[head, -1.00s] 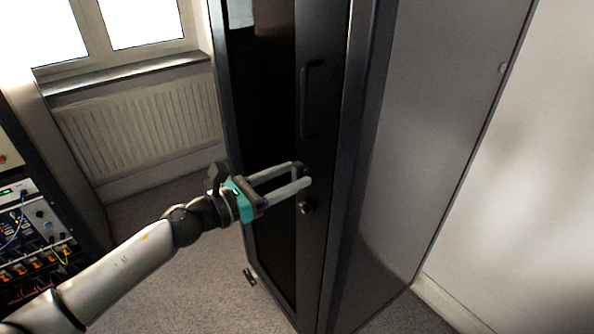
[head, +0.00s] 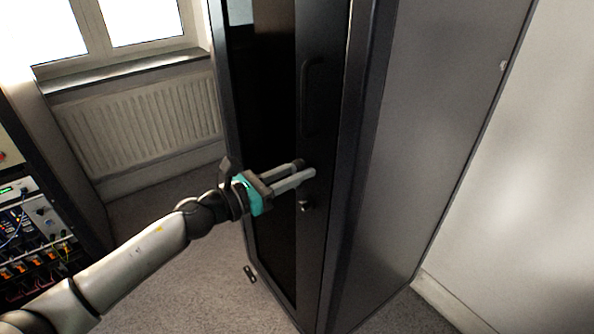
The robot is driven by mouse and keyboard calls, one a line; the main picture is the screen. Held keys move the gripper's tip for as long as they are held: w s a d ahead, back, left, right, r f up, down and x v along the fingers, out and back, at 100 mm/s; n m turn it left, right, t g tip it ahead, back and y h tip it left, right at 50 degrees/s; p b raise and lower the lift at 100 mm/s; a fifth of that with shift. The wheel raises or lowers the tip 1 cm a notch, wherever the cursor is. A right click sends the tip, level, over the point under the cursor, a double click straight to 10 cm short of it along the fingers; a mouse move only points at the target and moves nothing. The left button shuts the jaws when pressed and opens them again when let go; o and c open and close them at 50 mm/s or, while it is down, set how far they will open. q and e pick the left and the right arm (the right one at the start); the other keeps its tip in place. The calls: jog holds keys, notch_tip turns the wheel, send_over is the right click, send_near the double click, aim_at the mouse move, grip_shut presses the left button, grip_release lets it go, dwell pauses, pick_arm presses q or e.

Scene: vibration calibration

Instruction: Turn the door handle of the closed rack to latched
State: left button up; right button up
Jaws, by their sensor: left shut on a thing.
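The closed rack (head: 322,225) is a tall dark cabinet with a dark door in the middle of the head view. My left gripper (head: 305,169) reaches in from the left. Its two pale fingers are shut at the door's right-hand edge strip, on the door handle. The handle is dark and mostly hidden by the fingertips, so its exact angle cannot be told. A small round metallic knob (head: 305,206) sits just below the fingertips. A long vertical dark pull bar (head: 311,95) is on the same strip above them. My right gripper is not in view.
An equipment rack (head: 35,235) with cables stands at the left edge. A radiator (head: 140,122) is under the window behind. The grey floor (head: 180,275) is free left of the closed rack. A pale wall (head: 530,180) is at the right.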

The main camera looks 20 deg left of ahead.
pick_arm(q)
grip_shut()
jog(key=n+p, duration=0.1)
jog(key=n, duration=0.3)
jog(key=shift+w+a+r+p, duration=0.1)
jog(key=shift+a+p, duration=0.05)
jog(key=shift+p, duration=0.2)
jog(key=n+p, duration=0.1)
jog(key=n, duration=0.3)
jog(key=shift+w+a+n+p, duration=0.15)
jog(key=shift+n+p, duration=0.15)
jog(key=shift+p, duration=0.1)
jog(key=n, duration=0.1)
jog(key=n+p, duration=0.1)
jog(key=n, duration=0.1)
jog(key=n+p, duration=0.1)
jog(key=n, duration=0.1)
jog(key=shift+f, duration=0.3)
jog(key=shift+w+a+f+n+p, duration=0.15)
jog(key=shift+n+p, duration=0.35)
jog(key=shift+n, duration=0.55)
jog(key=shift+s+d+f+n+p, duration=0.1)
jog(key=shift+n+p, duration=0.35)
jog(key=shift+n, duration=0.6)
